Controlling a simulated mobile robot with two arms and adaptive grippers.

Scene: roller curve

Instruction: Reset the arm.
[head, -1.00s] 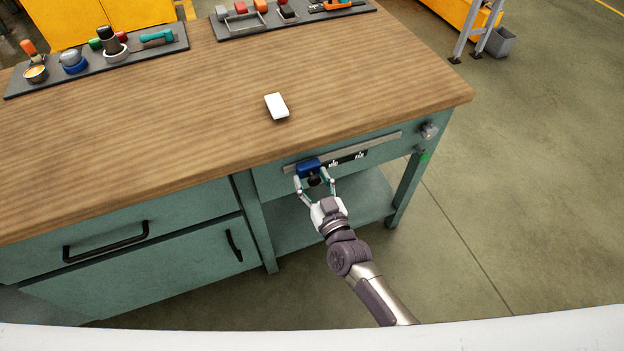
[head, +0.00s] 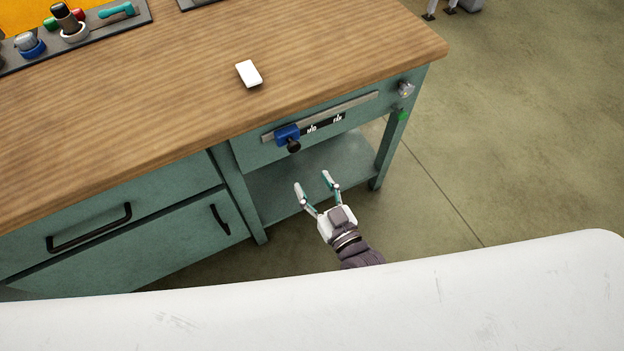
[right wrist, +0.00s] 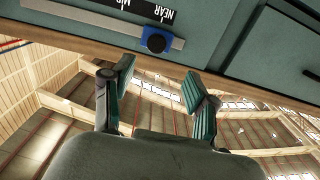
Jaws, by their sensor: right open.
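My right gripper (head: 312,188) is open and empty in the head view, in front of the workbench and below its top edge. It is apart from the blue slider (head: 288,138) with a black knob, which sits on a grey rail (head: 350,109) on the bench front. In the right wrist view the open fingers (right wrist: 158,92) show at the centre, and the blue slider (right wrist: 157,39) is beyond them at the top. The slider is near the left end of the rail in the head view. My left gripper is not in view.
The wooden bench top (head: 150,110) carries a white block (head: 249,74) and a dark tool tray (head: 130,14). Drawers with black handles (head: 88,228) are at the left. A lower shelf (head: 270,190) lies behind my gripper. The floor to the right is open.

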